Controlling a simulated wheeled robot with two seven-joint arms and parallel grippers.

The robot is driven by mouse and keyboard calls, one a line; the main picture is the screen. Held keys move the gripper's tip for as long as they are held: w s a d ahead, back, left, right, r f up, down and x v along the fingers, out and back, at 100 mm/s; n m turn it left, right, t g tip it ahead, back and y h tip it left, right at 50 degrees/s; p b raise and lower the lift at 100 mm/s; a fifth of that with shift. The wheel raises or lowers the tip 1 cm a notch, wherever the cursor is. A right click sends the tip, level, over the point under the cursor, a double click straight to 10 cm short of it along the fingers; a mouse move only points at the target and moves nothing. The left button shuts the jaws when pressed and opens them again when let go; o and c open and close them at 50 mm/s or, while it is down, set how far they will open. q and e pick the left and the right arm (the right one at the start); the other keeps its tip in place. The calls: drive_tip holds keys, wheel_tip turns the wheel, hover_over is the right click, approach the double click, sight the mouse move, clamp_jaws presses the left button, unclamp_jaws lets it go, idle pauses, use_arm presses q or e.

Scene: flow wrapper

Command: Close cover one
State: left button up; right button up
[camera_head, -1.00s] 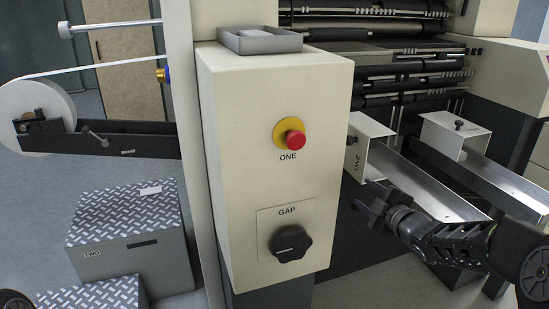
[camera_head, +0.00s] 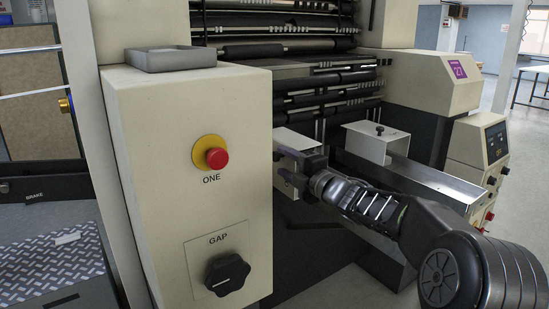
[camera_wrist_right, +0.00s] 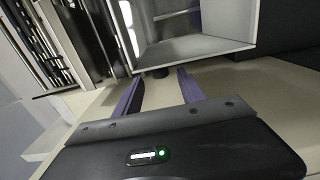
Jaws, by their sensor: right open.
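Cover one (camera_head: 290,141) is a white box-like cover, just right of the control box marked ONE; my right gripper hides much of its front. My right gripper (camera_head: 292,170) is in front of it. In the right wrist view, the two purple fingers (camera_wrist_right: 158,90) are spread, with a small dark knob (camera_wrist_right: 160,72) just beyond and between their tips. No gap or contact with the knob can be made out. A pale, open box-shaped part (camera_wrist_right: 195,47) lies beyond it. My left gripper is out of view.
The control box (camera_head: 190,190) carries a red button (camera_head: 217,158) and a black GAP knob (camera_head: 228,273), close left of my right gripper. A second white cover (camera_head: 375,143) with a black knob stands to the right, above a metal channel (camera_head: 440,182). Dark rollers (camera_head: 330,85) lie behind.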

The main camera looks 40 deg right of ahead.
sight(278, 158)
drive_tip(key=w, duration=0.5)
clamp_jaws()
idle(0.5)
idle(0.9)
